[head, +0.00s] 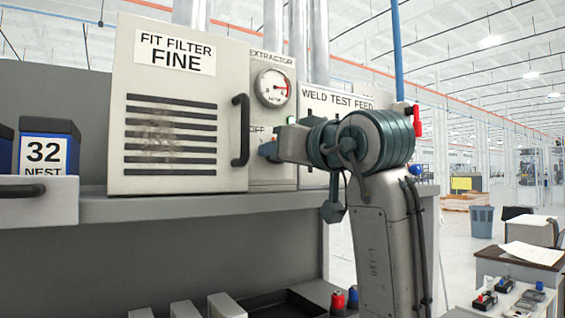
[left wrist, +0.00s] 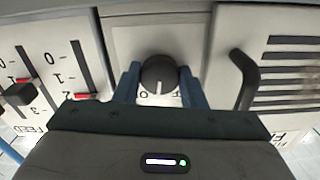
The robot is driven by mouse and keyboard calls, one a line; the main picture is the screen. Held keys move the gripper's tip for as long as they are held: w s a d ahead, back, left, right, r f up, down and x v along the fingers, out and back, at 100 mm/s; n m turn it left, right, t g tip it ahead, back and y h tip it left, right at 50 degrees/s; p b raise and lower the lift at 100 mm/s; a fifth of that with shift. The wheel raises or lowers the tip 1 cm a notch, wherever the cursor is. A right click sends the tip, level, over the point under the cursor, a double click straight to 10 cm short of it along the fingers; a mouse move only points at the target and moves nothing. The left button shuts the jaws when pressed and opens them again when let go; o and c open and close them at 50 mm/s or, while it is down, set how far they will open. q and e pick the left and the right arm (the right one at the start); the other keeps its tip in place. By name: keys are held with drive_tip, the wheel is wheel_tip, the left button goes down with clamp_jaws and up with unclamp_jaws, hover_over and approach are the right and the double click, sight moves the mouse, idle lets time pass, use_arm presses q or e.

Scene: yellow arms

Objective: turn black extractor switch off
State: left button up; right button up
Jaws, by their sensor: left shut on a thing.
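The black extractor switch (left wrist: 158,73) is a round knob with a white pointer line, on a pale panel in the left wrist view. The line points toward the bottom of that picture; the lettering below the knob is partly covered. My left gripper (left wrist: 158,84) has its blue fingers on both sides of the knob and is shut on it. In the head view my left gripper (head: 268,149) reaches the extractor panel (head: 271,176) below the gauge and hides the knob. An OFF label shows just above the fingers. My right gripper is in neither view.
The fit filter panel (head: 178,180) with a black handle (head: 240,130) stands left of the extractor panel. The weld test feed panel (head: 336,98) is on the right, partly behind my arm; its sliders show in the left wrist view. A numbered bin (head: 47,147) stands far left.

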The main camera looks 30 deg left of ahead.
use_arm(q)
drive_tip(key=n+b, duration=0.3)
drive_tip(key=n, duration=0.7)
drive_tip(key=shift+w+b, duration=0.1)
drive_tip(key=shift+b, duration=0.2)
drive_tip(key=shift+n, duration=0.4)
drive_tip(key=o, duration=0.8)
drive_tip(key=shift+o, duration=1)
